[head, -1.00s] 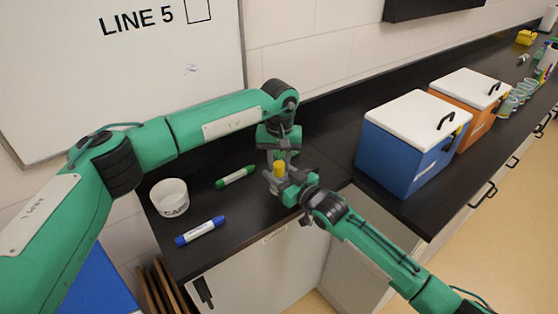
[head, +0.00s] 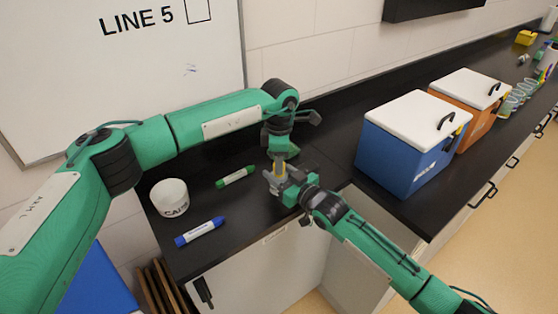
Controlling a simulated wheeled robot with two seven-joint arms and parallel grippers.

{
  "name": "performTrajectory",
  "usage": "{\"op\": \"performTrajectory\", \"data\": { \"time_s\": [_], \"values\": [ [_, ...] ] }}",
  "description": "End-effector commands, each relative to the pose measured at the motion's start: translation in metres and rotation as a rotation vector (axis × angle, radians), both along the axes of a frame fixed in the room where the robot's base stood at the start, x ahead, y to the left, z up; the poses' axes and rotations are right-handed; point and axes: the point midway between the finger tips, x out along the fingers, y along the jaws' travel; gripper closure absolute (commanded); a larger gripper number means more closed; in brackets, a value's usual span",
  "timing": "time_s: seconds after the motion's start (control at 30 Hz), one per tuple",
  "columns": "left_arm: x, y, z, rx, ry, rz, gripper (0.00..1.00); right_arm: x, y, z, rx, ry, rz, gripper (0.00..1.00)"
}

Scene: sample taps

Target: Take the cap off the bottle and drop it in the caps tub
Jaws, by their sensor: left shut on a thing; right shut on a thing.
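The bottle is mostly hidden between my two grippers near the counter's front edge. Its yellow cap (head: 281,171) shows as a small patch. My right gripper (head: 279,185) is shut on the bottle from the front right. My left gripper (head: 280,163) comes down from above and is shut on the yellow cap, which appears to sit at the bottle's top. I cannot tell whether cap and bottle are apart. The white caps tub (head: 172,200), with lettering on its side, stands on the counter to the left.
A green marker (head: 235,177) and a blue marker (head: 200,232) lie on the black counter between the tub and the grippers. A blue cooler box (head: 400,160) and an orange one (head: 478,128), both with white lids, stand to the right. The wall is behind.

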Motion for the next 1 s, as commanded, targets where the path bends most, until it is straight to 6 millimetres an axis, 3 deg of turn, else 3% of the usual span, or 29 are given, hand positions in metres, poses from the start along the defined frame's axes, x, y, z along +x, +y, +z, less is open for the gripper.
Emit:
{"op": "performTrajectory", "data": {
  "time_s": [1.0],
  "values": [
    [0.0006, -0.0004, 0.0015, -0.001, -0.001, 1.665, 0.98, -0.0003, 0.0002, -0.0004, -0.001, 0.001, 0.001, 1.00]
  ]
}}
